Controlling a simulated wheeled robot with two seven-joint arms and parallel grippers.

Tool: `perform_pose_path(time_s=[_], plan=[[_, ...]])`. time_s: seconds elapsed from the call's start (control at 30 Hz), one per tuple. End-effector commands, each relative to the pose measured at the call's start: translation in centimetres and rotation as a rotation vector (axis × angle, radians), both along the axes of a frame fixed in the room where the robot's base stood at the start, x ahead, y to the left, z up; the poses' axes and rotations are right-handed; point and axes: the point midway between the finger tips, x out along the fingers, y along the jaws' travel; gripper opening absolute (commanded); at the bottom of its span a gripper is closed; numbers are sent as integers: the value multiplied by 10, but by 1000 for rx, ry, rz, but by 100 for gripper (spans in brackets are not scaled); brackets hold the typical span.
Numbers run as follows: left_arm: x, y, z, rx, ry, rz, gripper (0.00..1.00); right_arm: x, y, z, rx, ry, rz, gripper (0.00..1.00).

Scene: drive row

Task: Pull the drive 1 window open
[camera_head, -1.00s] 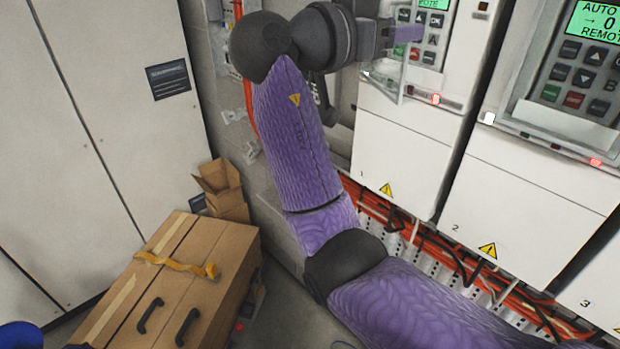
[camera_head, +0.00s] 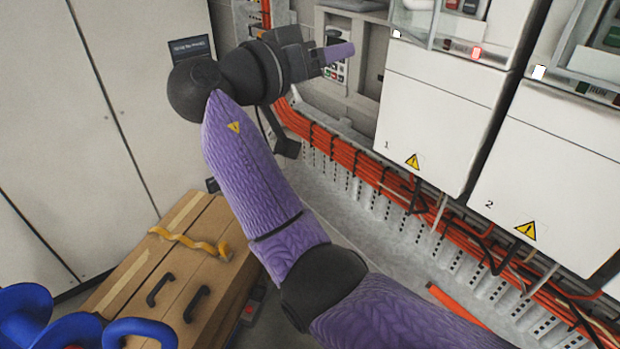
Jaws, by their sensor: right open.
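Drive 1 is a white cabinet (camera_head: 428,120) marked 1, at the upper right. Its clear window (camera_head: 412,20) stands out at an angle at the left of the keypad and is cut off by the top edge. Part of the drive 1 keypad (camera_head: 468,6) shows uncovered to its right. My right gripper (camera_head: 340,53) is left of the window and apart from it. Its jaws are open and empty, with purple fingertips pointing right. My left gripper is not in view.
Drive 2 (camera_head: 555,140) stands at the right. Orange cables (camera_head: 345,152) run below the drives. A cardboard box (camera_head: 135,275) with black handles and a yellow strap lies at the lower left, beside a blue looped object (camera_head: 75,328). Grey cabinet doors (camera_head: 100,120) stand behind.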

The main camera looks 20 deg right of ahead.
Motion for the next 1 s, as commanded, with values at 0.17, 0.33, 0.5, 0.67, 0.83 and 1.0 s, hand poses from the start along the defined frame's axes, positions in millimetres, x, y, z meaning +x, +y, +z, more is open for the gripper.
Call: perform_pose_path(time_s=[0.17, 0.33, 0.5, 0.67, 0.83, 1.0], plan=[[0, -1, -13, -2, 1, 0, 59, 19, 0, -49, -21, 114, 73, 50], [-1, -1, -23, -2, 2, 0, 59, 34, 1, -95, -33, 218, 146, 50], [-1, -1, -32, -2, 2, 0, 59, 45, 2, -141, -39, 314, 214, 50], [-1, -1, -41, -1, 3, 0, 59, 52, 3, -185, -36, 399, 277, 50], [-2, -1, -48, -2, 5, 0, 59, 55, 4, -226, -30, 477, 334, 50], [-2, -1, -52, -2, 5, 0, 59, 56, 5, -249, -23, 519, 370, 50]])
